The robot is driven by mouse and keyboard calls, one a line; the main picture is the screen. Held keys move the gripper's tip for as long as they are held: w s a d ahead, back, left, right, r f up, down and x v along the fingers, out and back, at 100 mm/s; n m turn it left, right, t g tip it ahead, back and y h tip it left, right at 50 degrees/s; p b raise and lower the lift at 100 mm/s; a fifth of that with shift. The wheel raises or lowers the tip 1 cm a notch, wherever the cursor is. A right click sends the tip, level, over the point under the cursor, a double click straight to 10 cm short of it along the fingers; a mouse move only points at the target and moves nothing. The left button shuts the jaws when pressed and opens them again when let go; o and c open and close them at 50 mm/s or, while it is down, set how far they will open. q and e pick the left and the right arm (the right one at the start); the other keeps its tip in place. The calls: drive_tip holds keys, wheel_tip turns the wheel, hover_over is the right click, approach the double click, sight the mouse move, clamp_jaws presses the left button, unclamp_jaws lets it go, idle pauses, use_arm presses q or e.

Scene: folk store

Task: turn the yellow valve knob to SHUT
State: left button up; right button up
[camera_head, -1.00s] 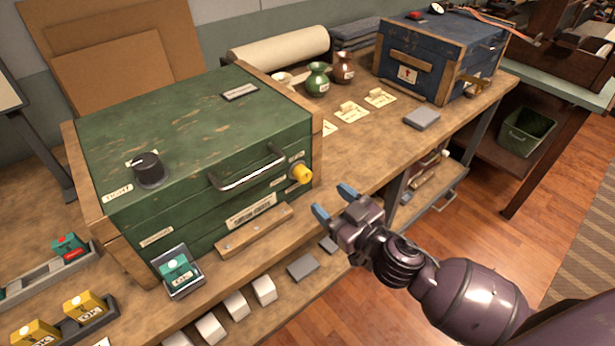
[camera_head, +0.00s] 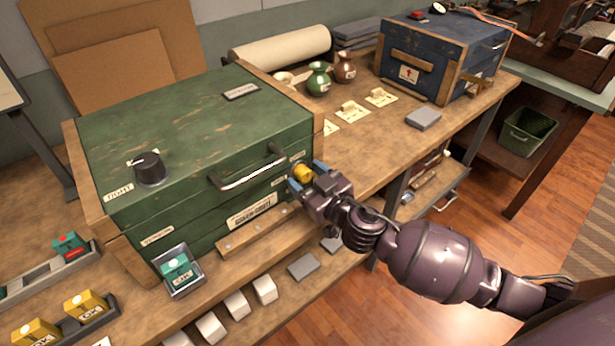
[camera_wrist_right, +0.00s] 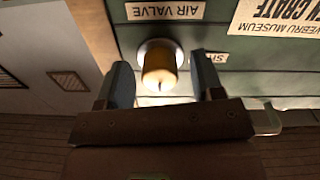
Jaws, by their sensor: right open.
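The yellow valve knob (camera_head: 302,173) sticks out of the front of the green crate (camera_head: 200,130), near its right end. In the right wrist view the knob (camera_wrist_right: 160,72) sits below an upside-down AIR VALVE label (camera_wrist_right: 165,11). A second label (camera_wrist_right: 219,58), partly hidden by a finger, starts with SH. My right gripper (camera_head: 307,178) is open, with its blue-grey fingers on either side of the knob. In the wrist view a gap shows between each finger and the knob (camera_wrist_right: 160,85). My left gripper is not in view.
A metal handle (camera_head: 250,170) is on the crate front just left of the knob. A black dial (camera_head: 149,168) is on the crate's lid. A wooden ledge (camera_head: 245,238) runs below. Open floor (camera_head: 450,250) lies right of the bench.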

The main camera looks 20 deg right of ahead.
drive_tip(key=shift+c, duration=0.2)
drive_tip(key=c, duration=0.9)
